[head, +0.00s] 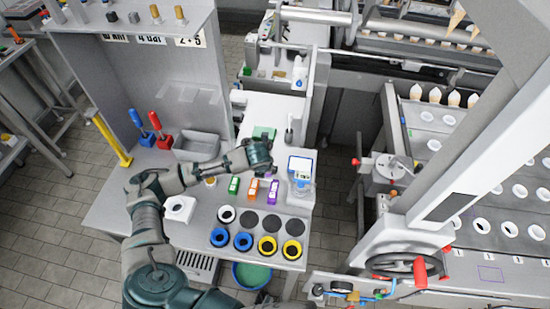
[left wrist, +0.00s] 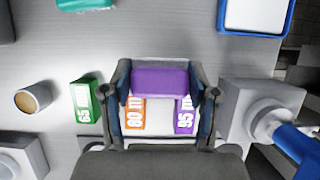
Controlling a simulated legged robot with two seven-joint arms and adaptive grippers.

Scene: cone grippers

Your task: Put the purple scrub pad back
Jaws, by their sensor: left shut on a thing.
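The purple scrub pad (left wrist: 160,80) sits between the fingers of my left gripper (left wrist: 163,92) in the left wrist view. The gripper is shut on it, above the grey bench top. In the head view my left gripper (head: 262,155) is over the back part of the bench, and the pad cannot be made out there. A teal-green pad (head: 264,132) lies on the bench just behind the gripper; its edge also shows in the left wrist view (left wrist: 82,4). My right gripper is not seen.
Green (head: 233,185), orange (head: 252,188) and purple (head: 272,192) labelled blocks stand in a row below the gripper. A blue-and-white device (head: 301,167) is to their right. Black, blue and yellow rings (head: 267,247) lie nearer the front. A grey bin (head: 197,146) is at left.

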